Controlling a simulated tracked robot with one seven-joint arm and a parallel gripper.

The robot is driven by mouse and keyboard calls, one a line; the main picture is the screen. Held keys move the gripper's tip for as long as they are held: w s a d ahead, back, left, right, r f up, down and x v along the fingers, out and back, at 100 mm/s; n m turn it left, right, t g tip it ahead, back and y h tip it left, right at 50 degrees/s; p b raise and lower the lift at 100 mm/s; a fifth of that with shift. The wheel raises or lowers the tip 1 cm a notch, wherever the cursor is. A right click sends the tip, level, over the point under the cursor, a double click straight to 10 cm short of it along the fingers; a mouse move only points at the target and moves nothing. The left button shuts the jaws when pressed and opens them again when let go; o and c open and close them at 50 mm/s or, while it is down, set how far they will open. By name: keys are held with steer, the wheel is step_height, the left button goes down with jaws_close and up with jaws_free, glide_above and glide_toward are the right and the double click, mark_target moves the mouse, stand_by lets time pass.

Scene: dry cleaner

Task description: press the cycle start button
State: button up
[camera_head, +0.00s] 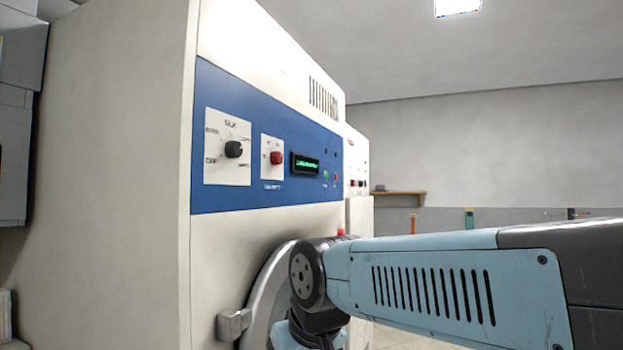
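A large cream machine (110,150) with a blue control panel (225,95) fills the left and middle. Near the panel's right end are a small green button (325,174) and a small red one (336,177). Their labels are too small to read, so I cannot confirm which is the cycle start button. A lit green display (305,163), a red knob (277,158) and a black selector knob (234,149) sit left of them. My arm comes in from the right, below the panel, and bends down in front of the machine's round door. My gripper is out of view.
The round door's rim (262,300) and its hinge (234,324) stick out beside my arm. A second machine (356,160) stands behind the first. A wooden shelf (398,192) is on the far wall. The space right of the panel, above my arm, looks clear.

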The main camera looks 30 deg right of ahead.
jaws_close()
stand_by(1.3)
